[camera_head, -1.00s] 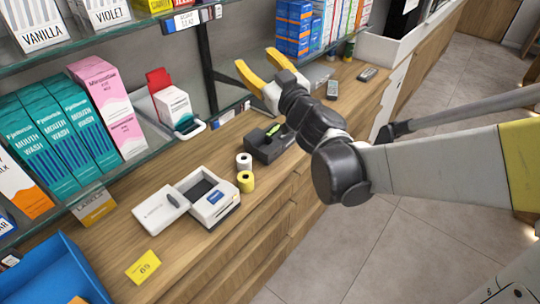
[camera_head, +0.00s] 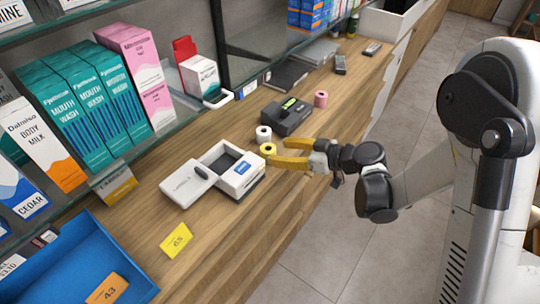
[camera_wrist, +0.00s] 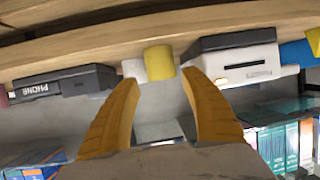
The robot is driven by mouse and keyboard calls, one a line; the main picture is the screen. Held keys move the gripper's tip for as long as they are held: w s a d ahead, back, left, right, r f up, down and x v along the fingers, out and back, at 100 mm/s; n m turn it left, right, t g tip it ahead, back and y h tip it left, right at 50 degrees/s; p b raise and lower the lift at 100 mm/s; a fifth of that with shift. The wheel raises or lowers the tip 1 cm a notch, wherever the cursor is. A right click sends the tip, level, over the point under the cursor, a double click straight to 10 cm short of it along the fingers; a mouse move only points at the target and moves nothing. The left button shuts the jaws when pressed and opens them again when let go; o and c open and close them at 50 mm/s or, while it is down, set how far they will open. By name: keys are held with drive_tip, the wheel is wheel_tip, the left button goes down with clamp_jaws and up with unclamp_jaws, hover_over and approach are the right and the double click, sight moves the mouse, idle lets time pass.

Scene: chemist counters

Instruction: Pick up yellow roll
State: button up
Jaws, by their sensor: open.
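The yellow roll (camera_head: 267,149) stands on the wooden counter, just in front of a white roll (camera_head: 263,133). In the wrist view the yellow roll (camera_wrist: 159,60) shows ahead between my fingertips, with the white roll (camera_wrist: 133,69) beside it on the left. My gripper (camera_head: 276,153) has its two yellow fingers open and empty, with the tips close to the yellow roll in the head view. The wrist view also shows the open fingers (camera_wrist: 160,78). I cannot tell whether a fingertip touches the roll.
A white device (camera_head: 238,180) with its lid beside it stands left of the rolls. A black phone device (camera_head: 287,117) and a pink roll (camera_head: 320,99) are behind. A blue tray (camera_head: 85,255) and yellow card (camera_head: 176,240) are at the front left. Glass shelves (camera_head: 110,160) line the back.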

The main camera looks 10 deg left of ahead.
sight(273, 150)
drive_tip(key=b+x, duration=0.2)
drive_tip(key=x, duration=0.3)
drive_tip(key=shift+s+a, duration=0.15)
drive_tip(key=shift+a, duration=0.05)
drive_tip(key=c, duration=1)
drive_tip(key=shift+o, duration=0.2)
drive_tip(key=shift+r, duration=0.15)
